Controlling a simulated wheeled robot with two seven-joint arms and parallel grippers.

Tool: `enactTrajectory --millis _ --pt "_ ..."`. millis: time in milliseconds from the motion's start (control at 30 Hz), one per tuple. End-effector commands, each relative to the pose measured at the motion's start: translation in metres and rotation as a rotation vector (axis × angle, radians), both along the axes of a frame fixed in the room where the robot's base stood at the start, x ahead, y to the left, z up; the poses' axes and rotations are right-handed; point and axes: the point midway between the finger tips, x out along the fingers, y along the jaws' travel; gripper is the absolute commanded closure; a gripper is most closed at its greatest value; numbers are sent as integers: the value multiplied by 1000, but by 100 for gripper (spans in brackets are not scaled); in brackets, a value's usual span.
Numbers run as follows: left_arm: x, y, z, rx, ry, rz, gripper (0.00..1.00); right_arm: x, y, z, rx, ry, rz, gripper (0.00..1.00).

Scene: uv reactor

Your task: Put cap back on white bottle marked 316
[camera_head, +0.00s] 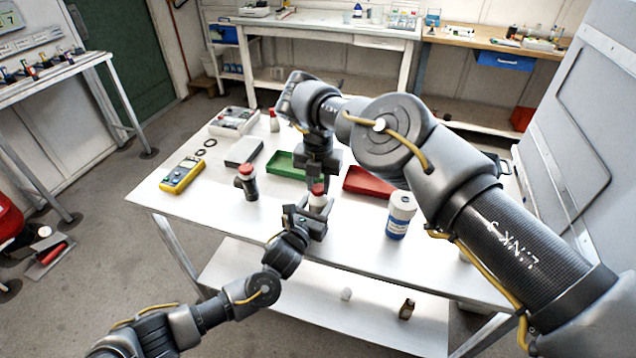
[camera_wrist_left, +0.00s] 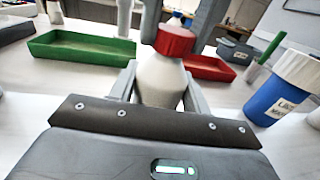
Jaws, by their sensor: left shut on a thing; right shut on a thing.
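A white bottle (camera_head: 317,202) stands upright near the middle of the table. My left gripper (camera_head: 314,216) is shut around its body; the bottle also shows between the fingers in the left wrist view (camera_wrist_left: 162,82). A red cap (camera_head: 318,189) is at the bottle's mouth and shows in the left wrist view (camera_wrist_left: 175,41), tilted and a little right of the bottle's middle. My right gripper (camera_head: 319,178) comes from above and is shut on the cap. I cannot tell whether the cap is seated. The marking 316 is not visible.
A green tray (camera_head: 283,173) and a red tray (camera_head: 366,191) lie behind. A white-and-blue labelled jar (camera_head: 400,215) stands right. The front left of the table is clear.

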Motion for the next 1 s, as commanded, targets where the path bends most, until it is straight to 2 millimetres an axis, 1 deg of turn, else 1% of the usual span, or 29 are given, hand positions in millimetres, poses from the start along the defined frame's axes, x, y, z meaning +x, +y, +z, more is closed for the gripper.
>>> enactTrajectory --millis 33,167,200,300,367,600,700,800,933,967,1000 --pt "0 0 0 0 0 0 100 -1 1 0 1 1 -122 99" --pt "0 0 0 0 0 0 100 -1 1 -1 1 1 -453 99" --pt "0 0 0 0 0 0 100 0 1 -1 2 1 -565 99" --pt "0 0 0 0 0 -1 100 0 1 0 2 0 -828 99" --pt "0 0 0 0 0 -1 100 0 1 0 2 0 -979 99" --pt "0 -1 0 0 0 -2 100 0 1 -1 3 -1 -1606 99" --pt "0 -1 0 0 0 -2 100 0 1 -1 2 -1 -1833 99" --pt "0 -1 0 0 0 -3 100 0 1 -1 1 -2 -1978 99" --pt "-1 -1 0 0 0 -3 100 0 1 -1 1 -2 -1968 99" --pt "-1 -1 0 0 0 -3 100 0 1 -1 1 -2 -1968 69" --pt "-1 -1 0 0 0 -3 100 0 1 -1 1 -2 -1967 64"
